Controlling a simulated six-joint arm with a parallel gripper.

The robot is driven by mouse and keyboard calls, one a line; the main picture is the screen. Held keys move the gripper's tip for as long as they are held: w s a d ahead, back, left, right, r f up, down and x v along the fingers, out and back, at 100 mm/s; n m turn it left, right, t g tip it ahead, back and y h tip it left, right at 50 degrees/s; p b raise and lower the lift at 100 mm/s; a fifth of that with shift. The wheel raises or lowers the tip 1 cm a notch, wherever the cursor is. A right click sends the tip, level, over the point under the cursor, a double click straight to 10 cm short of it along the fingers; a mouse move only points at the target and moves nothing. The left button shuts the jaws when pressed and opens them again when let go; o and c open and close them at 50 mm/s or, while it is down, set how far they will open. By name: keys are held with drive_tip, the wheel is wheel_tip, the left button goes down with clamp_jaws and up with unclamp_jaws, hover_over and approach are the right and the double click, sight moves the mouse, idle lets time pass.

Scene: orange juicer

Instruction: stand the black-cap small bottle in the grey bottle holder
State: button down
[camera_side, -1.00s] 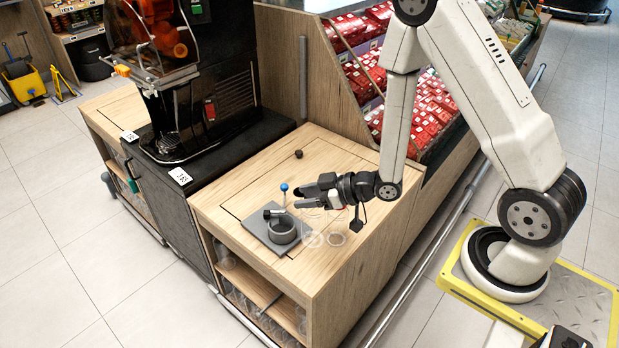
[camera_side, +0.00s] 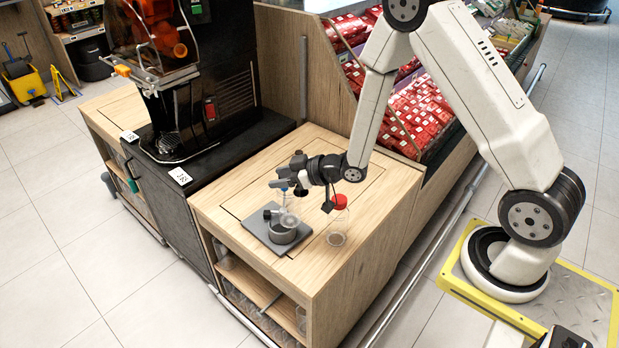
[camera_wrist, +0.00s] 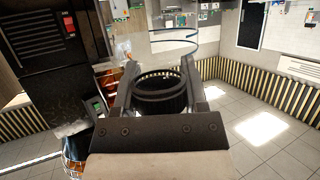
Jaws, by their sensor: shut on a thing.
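The grey bottle holder (camera_side: 282,233) is a round cup on a flat grey plate. In the side view the bottle's lower end overlaps the cup's opening; I cannot tell whether it is inside or above it. In the wrist view a dark ribbed round shape (camera_wrist: 160,95) shows between my gripper's fingers (camera_wrist: 158,78).
A clear bottle with a red cap (camera_side: 340,201) stands on the wooden counter (camera_side: 235,203), right of the holder. A black juicer cabinet (camera_side: 225,130) stands left. The counter's front edge is near the holder.

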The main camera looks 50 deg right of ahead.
drive_tip(key=shift+w+d+r, duration=0.1)
drive_tip(key=shift+w+r, duration=0.05)
drive_tip(key=shift+w, duration=0.75)
drive_tip(key=shift+w+r, duration=0.1)
drive_tip(key=shift+w, duration=0.75)
drive_tip(key=shift+f, duration=2.35)
drive_tip(key=shift+f, duration=1.95)
drive_tip(key=shift+c, duration=0.6)
unclamp_jaws()
drive_tip(key=shift+r, duration=0.1)
